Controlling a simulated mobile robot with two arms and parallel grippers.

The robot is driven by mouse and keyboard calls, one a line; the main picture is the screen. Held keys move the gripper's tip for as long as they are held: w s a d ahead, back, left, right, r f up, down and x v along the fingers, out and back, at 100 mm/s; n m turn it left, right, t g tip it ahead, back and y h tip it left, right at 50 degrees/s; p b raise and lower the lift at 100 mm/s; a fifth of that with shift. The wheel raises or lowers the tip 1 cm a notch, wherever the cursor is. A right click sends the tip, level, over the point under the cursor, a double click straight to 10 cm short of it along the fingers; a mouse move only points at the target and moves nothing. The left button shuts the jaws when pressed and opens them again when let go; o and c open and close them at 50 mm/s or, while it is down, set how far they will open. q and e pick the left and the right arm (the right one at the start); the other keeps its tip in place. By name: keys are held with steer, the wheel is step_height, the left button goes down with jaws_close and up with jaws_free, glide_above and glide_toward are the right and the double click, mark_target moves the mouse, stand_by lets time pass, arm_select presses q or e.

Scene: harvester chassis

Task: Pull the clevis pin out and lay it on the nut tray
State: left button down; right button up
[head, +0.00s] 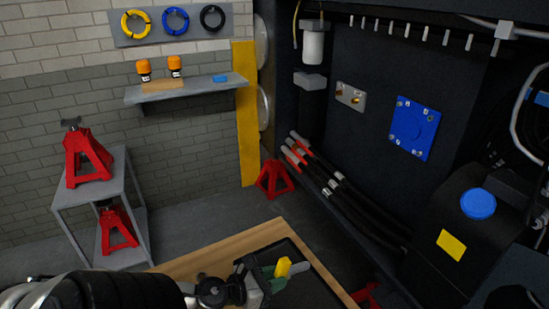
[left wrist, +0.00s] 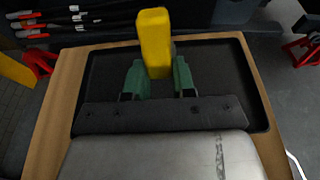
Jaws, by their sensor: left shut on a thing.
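My left gripper (head: 278,272) is shut on a yellow block-like piece, which I take for the clevis pin (head: 283,266). In the left wrist view the yellow piece (left wrist: 154,42) stands up between the two green fingers (left wrist: 160,80); no pin shank can be made out. The gripper is over the black shallow tray (head: 312,287), which I take for the nut tray. It lies on a wooden bench top and its floor looks bare in the left wrist view (left wrist: 220,62). The gap between piece and tray is hard to judge. My right gripper is not in view.
The wooden bench top (head: 225,247) frames the tray. Behind stands the dark chassis with hoses (head: 335,190), a blue plate (head: 414,128) and a tank with a blue cap (head: 478,203). A red jack stand (head: 274,180) is on the floor; a grey rack (head: 132,215) stands left.

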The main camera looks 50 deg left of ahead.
arm_select(q)
steer(key=f+b, duration=0.4)
steer(key=f, duration=0.1)
steer(key=f+b, duration=0.3)
steer(key=shift+s+a+f, duration=0.15)
steer(key=shift+a, duration=0.1)
stand_by(0.4)
steer(key=c, duration=0.8)
jaws_free()
steer(key=shift+c, duration=0.2)
steer(key=shift+s, duration=0.15)
